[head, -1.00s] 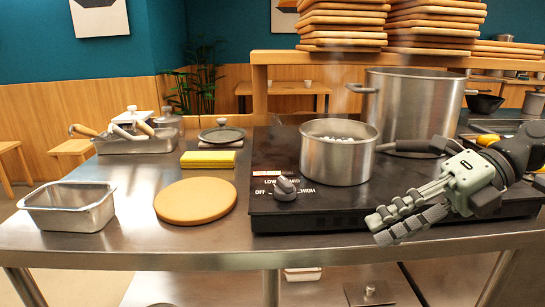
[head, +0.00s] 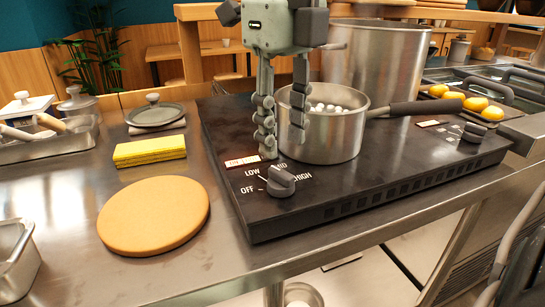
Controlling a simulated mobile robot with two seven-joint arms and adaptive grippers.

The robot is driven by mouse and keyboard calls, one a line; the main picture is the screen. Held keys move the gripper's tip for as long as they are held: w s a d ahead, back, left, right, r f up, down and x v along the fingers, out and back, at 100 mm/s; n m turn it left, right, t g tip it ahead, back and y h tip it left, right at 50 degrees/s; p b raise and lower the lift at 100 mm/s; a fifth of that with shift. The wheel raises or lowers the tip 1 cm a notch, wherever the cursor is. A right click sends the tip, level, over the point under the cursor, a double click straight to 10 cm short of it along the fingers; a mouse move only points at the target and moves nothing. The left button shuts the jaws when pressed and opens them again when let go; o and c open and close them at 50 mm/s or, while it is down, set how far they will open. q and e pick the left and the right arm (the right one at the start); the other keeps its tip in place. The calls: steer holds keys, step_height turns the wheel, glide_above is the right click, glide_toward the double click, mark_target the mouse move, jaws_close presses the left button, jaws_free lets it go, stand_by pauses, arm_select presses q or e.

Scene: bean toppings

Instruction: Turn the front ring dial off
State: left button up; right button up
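The front ring dial (head: 281,181) is a dark grey knob on the front left of the black cooktop (head: 370,186), with OFF, LOW, MID and HIGH printed around it. A white line shows near LOW; I cannot tell the exact setting. My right gripper (head: 282,147) points down just behind the dial, its fingers spread and empty. One fingertip hangs over the panel near the MID label, the other in front of the pot (head: 335,140). It does not appear to touch the dial. My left gripper is not in view.
The steel pot with white pieces inside stands right beside the gripper, its handle (head: 415,108) pointing right. A large stockpot (head: 385,65) stands behind. A round wooden board (head: 153,215) and yellow sponge (head: 150,150) lie left. The cooktop's front edge is clear.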

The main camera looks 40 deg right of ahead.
mark_target(281, 171)
step_height(281, 171, down, 5)
steer(key=shift+f, duration=0.1)
steer(key=shift+w, duration=0.1)
jaws_close()
